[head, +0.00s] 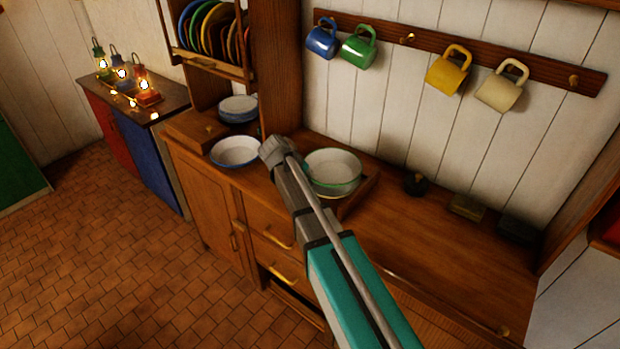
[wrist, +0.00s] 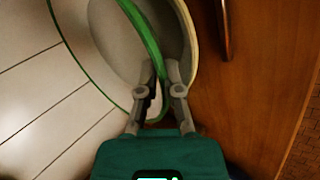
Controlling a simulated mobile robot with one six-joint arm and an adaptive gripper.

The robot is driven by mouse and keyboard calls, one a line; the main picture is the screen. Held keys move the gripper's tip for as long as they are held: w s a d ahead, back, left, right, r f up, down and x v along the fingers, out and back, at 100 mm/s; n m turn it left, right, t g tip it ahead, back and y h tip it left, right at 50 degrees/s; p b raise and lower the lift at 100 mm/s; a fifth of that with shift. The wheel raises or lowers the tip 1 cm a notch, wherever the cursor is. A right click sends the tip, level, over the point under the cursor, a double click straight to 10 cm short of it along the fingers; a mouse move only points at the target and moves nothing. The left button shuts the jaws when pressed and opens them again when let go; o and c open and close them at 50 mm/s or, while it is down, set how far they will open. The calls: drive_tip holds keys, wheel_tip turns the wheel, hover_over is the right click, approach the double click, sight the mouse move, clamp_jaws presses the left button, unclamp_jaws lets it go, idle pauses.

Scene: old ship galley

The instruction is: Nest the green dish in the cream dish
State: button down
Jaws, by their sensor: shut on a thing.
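The green dish (head: 333,160), pale inside with a green rim, is on the right of my arm above the counter in the head view. In the wrist view my gripper (wrist: 164,78) is shut on its rim, and its green edge (wrist: 147,38) passes between the fingers. The cream dish shows in the wrist view as a pale rim (wrist: 193,45) just right of the green edge, around and below it. The two overlap closely; I cannot tell whether the green dish rests in it or hangs just above. In the head view my arm hides the fingertips.
A blue-rimmed bowl (head: 235,151) and stacked dishes (head: 238,108) stand left of my arm. Mugs hang on the wall rail (head: 408,40). A plate rack (head: 212,65) is at upper left. The counter (head: 420,240) to the right is mostly clear, with small dark objects at the back.

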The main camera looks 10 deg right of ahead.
drive_tip(key=shift+f+b, duration=1.05)
idle(1.4)
drive_tip(key=c, duration=0.7)
unclamp_jaws()
drive_tip(key=shift+r, duration=0.15)
drive_tip(key=shift+r+p, duration=3.9)
drive_tip(key=shift+p, duration=0.15)
drive_tip(key=s+d+f+m+g+y, duration=0.1)
drive_tip(key=s+d+y, duration=0.1)
drive_tip(key=s, duration=0.5)
drive_tip(key=s+d+f+m+g+y, duration=0.1)
drive_tip(key=s+d+m+y, duration=0.1)
drive_tip(key=s, duration=0.5)
drive_tip(key=s+d+f+m+g+y, duration=0.1)
drive_tip(key=s+d+f+y, duration=0.1)
drive_tip(key=s, duration=0.6)
drive_tip(key=shift+s+d+m+y, duration=0.1)
drive_tip(key=shift+d+m+y, duration=0.35)
drive_tip(key=shift+d, duration=0.35)
